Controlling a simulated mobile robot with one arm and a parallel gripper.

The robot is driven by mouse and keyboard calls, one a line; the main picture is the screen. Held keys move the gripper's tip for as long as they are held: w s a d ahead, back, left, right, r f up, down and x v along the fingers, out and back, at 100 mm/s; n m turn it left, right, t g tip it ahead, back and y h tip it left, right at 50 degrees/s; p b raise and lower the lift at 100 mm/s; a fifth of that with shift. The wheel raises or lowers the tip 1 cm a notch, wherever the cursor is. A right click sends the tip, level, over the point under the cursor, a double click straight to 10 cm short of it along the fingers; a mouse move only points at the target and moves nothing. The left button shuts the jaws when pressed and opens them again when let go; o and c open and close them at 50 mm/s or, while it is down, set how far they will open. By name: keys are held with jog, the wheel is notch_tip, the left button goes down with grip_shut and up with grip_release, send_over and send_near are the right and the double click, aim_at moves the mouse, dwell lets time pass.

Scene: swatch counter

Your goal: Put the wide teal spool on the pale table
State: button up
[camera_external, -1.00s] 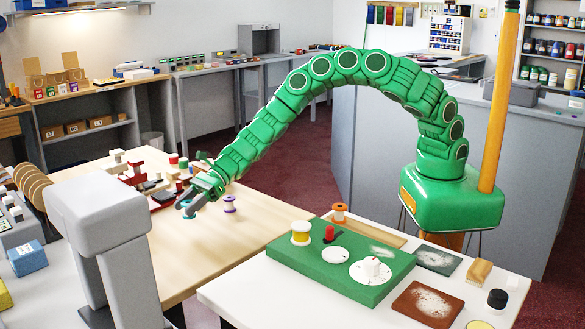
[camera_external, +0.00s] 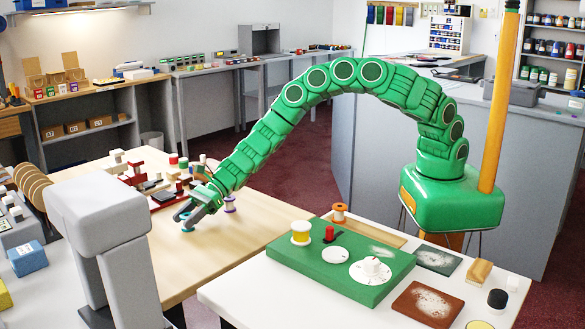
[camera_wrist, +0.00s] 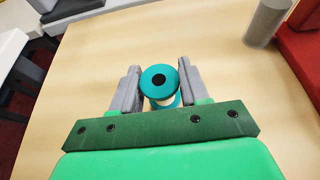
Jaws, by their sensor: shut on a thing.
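The teal spool (camera_wrist: 159,75) sits between the fingers of my gripper (camera_wrist: 160,88) in the wrist view, its round teal top with a dark centre hole facing the camera. My gripper (camera_external: 188,217) is shut on it, with a grey finger on each side. In the external view, only a little of the teal spool (camera_external: 187,229) shows below the fingers, at the light wooden table (camera_external: 225,250). I cannot tell whether it touches the wood. A white-topped table (camera_external: 240,297) stands to the right, nearer the camera.
The white-topped table bears a green board (camera_external: 340,282) with a yellow spool (camera_external: 300,233). A grey machine (camera_external: 100,215) stands at left. The wood in front of my gripper is clear.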

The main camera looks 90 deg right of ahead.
jog(key=shift+f, duration=0.1)
jog(key=o, duration=1)
jog(key=shift+r, duration=0.2)
jog(key=v, duration=1.1)
jog(key=shift+s+d+r, duration=0.2)
jog(key=shift+s+d, duration=0.1)
jog(key=shift+s, duration=0.05)
